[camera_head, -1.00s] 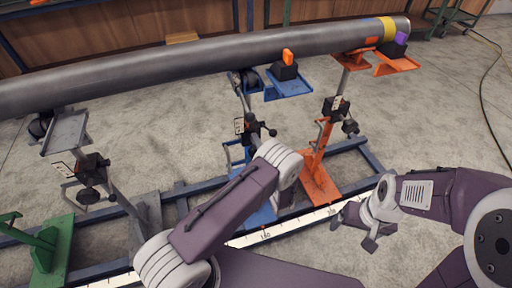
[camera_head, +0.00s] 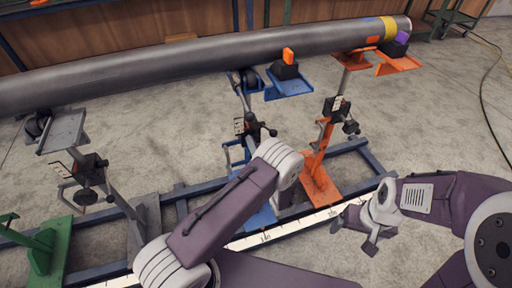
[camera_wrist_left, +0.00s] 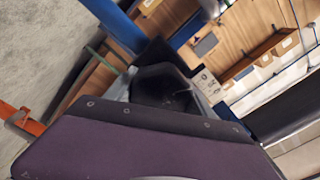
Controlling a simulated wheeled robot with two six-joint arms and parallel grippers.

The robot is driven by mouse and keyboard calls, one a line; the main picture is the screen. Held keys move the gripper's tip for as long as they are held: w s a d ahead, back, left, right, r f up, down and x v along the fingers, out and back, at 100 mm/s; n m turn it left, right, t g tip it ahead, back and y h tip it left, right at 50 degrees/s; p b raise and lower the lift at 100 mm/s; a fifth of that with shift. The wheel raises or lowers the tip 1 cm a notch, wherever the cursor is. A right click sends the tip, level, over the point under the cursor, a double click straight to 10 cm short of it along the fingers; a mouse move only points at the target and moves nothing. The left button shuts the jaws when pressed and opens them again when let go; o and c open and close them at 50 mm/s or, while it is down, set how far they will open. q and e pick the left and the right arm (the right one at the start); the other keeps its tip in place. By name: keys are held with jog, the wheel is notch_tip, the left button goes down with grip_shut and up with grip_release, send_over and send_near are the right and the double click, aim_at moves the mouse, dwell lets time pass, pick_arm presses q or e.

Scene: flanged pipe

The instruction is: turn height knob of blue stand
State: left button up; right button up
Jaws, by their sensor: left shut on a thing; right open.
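The blue stand (camera_head: 233,155) is left of the orange stand, under the grey pipe (camera_head: 190,62). Its black clamp and knob parts (camera_head: 251,126) sit on its post, just beyond my left wrist. My left gripper reaches toward this post, but its fingers are hidden behind the wrist in the head view. In the left wrist view, a dark rounded part (camera_wrist_left: 165,88), apparently the knob, lies close at the gripper, beyond the purple housing. The left gripper is shut on it. My right gripper (camera_head: 355,231) is open and empty, low at the right, away from the stands.
An orange stand (camera_head: 318,175) is close on the right. A grey stand (camera_head: 140,215) and a green stand (camera_head: 42,245) are on the left. A blue base frame with a white scale strip (camera_head: 310,217) runs below.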

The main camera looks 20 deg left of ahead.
pick_arm(q)
jog(key=shift+f, duration=0.1)
dwell(0.3)
jog(key=o, duration=1.4)
jog(key=shift+c, duration=0.2)
jog(key=p+v, duration=0.2)
jog(key=v, duration=0.7)
jog(key=shift+d, duration=0.1)
